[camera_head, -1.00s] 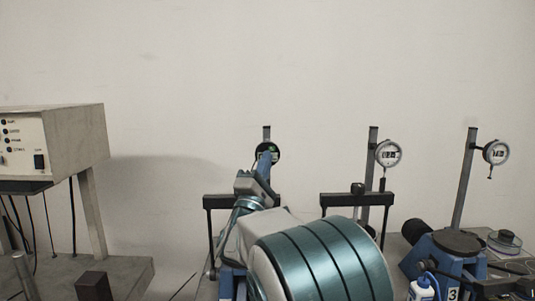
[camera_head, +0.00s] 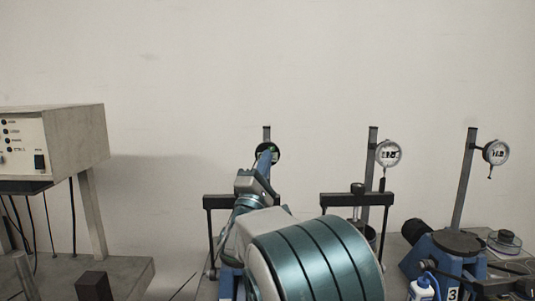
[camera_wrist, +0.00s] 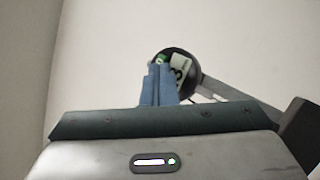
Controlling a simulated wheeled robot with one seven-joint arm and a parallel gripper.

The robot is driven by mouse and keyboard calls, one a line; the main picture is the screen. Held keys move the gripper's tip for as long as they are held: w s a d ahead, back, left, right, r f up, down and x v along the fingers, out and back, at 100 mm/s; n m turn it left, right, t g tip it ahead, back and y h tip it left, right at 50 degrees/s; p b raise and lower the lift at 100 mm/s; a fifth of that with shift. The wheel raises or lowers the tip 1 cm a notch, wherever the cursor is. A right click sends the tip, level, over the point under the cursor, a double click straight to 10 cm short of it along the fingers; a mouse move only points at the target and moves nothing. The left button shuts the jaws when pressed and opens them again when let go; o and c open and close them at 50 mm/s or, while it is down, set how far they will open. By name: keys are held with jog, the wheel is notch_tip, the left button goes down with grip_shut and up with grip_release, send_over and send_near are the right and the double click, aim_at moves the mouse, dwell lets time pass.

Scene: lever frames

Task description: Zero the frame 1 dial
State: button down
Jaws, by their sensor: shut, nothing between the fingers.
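The leftmost dial, taken as the frame 1 dial (camera_head: 274,152), is a round dark gauge on a grey post at the back. In the wrist view the dial (camera_wrist: 186,62) shows a pale face with a dark digit and a green spot on its left side. My gripper (camera_head: 264,157) is shut and empty, its blue fingers in front of the dial and hiding part of it. In the wrist view the fingertips (camera_wrist: 160,68) overlap the dial's lower left, by the green spot. Whether they touch it I cannot tell.
Two pale-faced dials stand to the right, a middle one (camera_head: 389,153) and a right one (camera_head: 496,152), on their own posts. Black frame bars (camera_head: 345,199) rise near my arm. A beige control box (camera_head: 70,140) stands at the left. A blue base marked 3 (camera_head: 450,262) is at the right.

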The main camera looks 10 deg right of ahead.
jog(key=shift+w+r, duration=0.1)
jog(key=shift+r, duration=0.4)
dwell(0.9)
jog(key=shift+f, duration=0.3)
dwell(0.3)
jog(key=shift+s+f+b, duration=0.25)
jog(key=shift+s+b, duration=0.2)
jog(key=shift+b, duration=0.1)
jog(key=s, duration=0.2)
jog(key=s+a+b, duration=0.1)
jog(key=s, duration=0.2)
